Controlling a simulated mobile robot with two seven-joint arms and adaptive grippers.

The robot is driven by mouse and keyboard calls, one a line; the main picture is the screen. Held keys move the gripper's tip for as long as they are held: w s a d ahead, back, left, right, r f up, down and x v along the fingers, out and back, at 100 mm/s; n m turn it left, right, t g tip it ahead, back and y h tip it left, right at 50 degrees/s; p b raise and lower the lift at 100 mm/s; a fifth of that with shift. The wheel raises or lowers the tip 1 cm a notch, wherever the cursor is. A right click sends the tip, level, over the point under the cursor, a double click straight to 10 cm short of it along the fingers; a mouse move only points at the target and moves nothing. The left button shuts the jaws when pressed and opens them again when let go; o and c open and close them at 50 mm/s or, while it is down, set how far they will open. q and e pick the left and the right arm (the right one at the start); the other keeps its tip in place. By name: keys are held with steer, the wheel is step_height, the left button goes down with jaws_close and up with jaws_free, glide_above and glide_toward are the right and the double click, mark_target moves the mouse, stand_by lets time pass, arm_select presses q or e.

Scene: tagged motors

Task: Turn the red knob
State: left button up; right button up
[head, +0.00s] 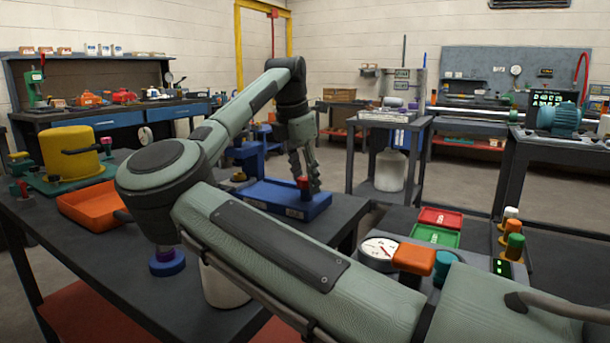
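A red knob (303,183) stands up from a blue tray-like base (262,196) on the dark bench. My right gripper (304,178) hangs pointing down right at the red knob. Its two fingers are apart, one to the left and one to the right of the knob in the picture. I cannot tell whether either finger touches it. My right arm crosses the foreground and hides part of the bench. My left gripper is not in view.
An orange tray (92,207) and a yellow pot (72,150) on a green base stand at the left. A blue machine (247,155) stands behind the blue base. At the right are a gauge (379,250), red and green trays (436,235) and coloured buttons (514,246).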

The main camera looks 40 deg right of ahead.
steer(key=c, duration=0.6)
steer(key=n+b, duration=0.2)
steer(key=shift+f+n+t, duration=0.25)
steer(key=shift+n+t, duration=0.05)
steer(key=shift+t, duration=0.1)
steer(key=o, duration=0.5)
steer(key=shift+s+r+n, duration=0.1)
steer(key=shift+r+n, duration=0.05)
steer(key=shift+n, duration=0.25)
steer(key=shift+o, duration=1.1)
steer(key=shift+r, duration=0.1)
steer(key=o, duration=0.3)
step_height(320, 180, up, 8)
steer(key=p, duration=0.5)
steer(key=shift+p, duration=0.3)
